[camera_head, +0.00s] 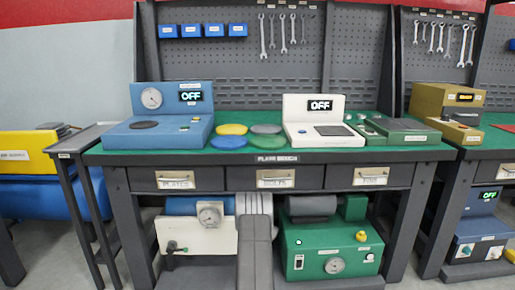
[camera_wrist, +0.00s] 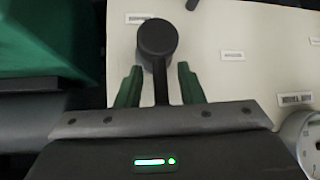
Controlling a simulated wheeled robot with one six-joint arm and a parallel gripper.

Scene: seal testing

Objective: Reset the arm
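In the wrist view my gripper (camera_wrist: 159,82) has its two green fingers apart. A black lever with a round knob (camera_wrist: 157,38) shows between and beyond them, with a visible gap on each side of its stem. Behind it is a cream panel (camera_wrist: 230,85) with small labels and part of a round gauge (camera_wrist: 306,138). In the head view a cream unit (camera_head: 195,236) with a gauge stands under the bench and looks like the same one. My gripper cannot be made out in the head view; a grey jointed shape that seems to be my arm rises at the lower middle.
The green bench (camera_head: 265,150) holds a blue device (camera_head: 160,132) and a white device (camera_head: 318,115), both reading OFF, with coloured plates between. A green unit (camera_head: 330,250) stands under it to the right. A green surface (camera_wrist: 50,45) borders the left in the wrist view.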

